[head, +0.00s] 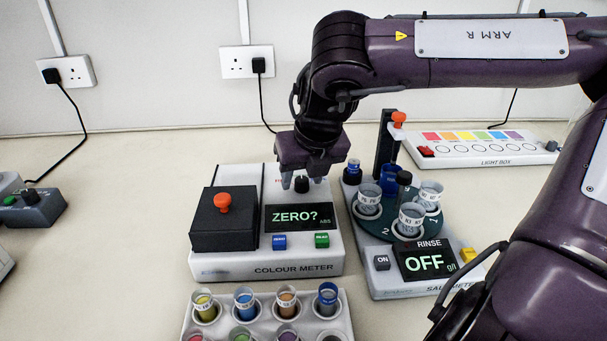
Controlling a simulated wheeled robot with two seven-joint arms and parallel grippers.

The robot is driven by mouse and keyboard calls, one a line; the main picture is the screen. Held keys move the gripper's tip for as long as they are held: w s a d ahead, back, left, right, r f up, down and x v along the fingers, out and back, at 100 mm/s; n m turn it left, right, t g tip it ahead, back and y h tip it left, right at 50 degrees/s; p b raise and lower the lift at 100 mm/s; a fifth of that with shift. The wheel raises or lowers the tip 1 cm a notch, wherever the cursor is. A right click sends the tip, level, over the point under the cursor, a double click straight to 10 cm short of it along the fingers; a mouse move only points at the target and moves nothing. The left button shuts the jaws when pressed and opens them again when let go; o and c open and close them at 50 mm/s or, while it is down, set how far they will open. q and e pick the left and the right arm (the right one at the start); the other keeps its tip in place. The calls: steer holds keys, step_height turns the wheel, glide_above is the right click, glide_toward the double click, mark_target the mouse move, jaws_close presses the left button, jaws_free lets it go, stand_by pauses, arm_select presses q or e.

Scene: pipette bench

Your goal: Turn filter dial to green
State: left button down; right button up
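ABS". Its small black filter dial (302,185) sits above the display. My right gripper (302,181) points down over the dial, with one pale fingertip on each side of it. The fingers look apart, with a small gap to the dial. The gripper hides most of the markings around the dial, so I cannot tell which colour it points to. My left gripper is not in view.
A black lidded block with an orange knob (223,202) is on the meter's left. A rack of colored vials (188,326) stands in front. The salt meter (403,290) with its carousel is close on the right, and the light box (480,157) is behind it. Bare bench (120,240) lies left.

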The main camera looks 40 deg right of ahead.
steer(key=shift+s+r, duration=0.15)
steer(key=shift+r, duration=0.3)
steer(key=v, duration=0.5)
steer(key=shift+a+r+p, duration=0.1)
steer(key=shift+r+p, duration=0.15)
steer(key=shift+p, duration=0.05)
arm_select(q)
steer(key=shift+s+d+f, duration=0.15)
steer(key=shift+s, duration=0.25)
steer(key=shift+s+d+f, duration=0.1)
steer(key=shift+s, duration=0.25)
arm_select(e)
steer(key=shift+s+r, duration=0.35)
steer(key=shift+r, duration=0.25)
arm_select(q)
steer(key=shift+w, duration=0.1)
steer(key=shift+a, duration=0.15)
